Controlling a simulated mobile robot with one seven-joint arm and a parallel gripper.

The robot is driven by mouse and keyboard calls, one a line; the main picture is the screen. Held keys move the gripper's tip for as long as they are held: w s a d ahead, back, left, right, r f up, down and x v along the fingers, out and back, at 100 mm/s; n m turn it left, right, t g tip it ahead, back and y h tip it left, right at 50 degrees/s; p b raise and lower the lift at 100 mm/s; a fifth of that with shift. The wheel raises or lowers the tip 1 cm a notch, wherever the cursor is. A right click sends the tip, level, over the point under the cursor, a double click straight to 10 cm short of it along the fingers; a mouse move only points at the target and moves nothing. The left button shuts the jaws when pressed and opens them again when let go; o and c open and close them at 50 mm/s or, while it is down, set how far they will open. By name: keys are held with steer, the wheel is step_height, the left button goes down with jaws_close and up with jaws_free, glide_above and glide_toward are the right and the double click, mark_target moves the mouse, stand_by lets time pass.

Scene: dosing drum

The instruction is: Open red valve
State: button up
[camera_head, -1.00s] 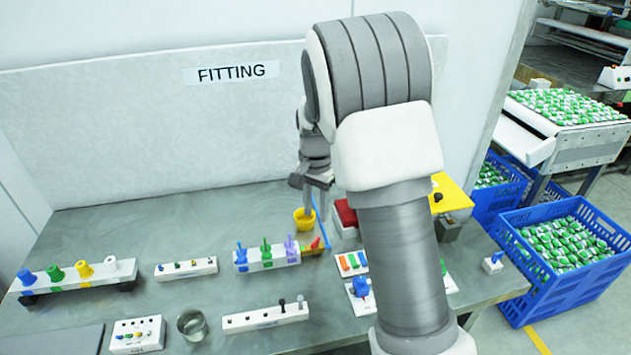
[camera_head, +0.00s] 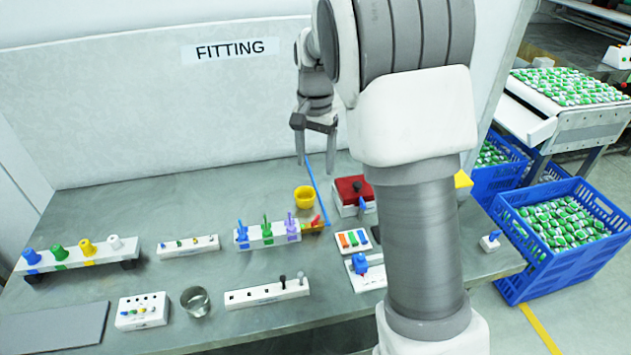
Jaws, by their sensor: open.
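A small red handle (camera_head: 315,220), which looks like the red valve, sits tilted at the right end of a white block (camera_head: 265,237) bearing blue, green and purple handles. A red-topped white box (camera_head: 352,190) with a black knob stands further right and back; I cannot tell for sure which red part is the valve. My gripper (camera_head: 316,166) is open and empty, pointing down, above and behind the yellow cup (camera_head: 304,197). It is apart from both red parts. My arm hides part of the bench to the right.
Colour-switch panel (camera_head: 353,241), blue-knobbed unit (camera_head: 361,264), peg rack (camera_head: 265,294) and metal cup (camera_head: 195,301) stand towards the front. A wall is close behind my gripper. Blue crates (camera_head: 545,240) are off the bench's right.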

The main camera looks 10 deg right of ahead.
mark_target(316, 218)
step_height(316, 218, down, 18)
steer(key=n, duration=0.5)
steer(key=n+b, duration=0.1)
steer(key=n, duration=1.1)
steer(key=shift+r+b, duration=0.25)
steer(key=shift+b, duration=0.05)
jaws_close()
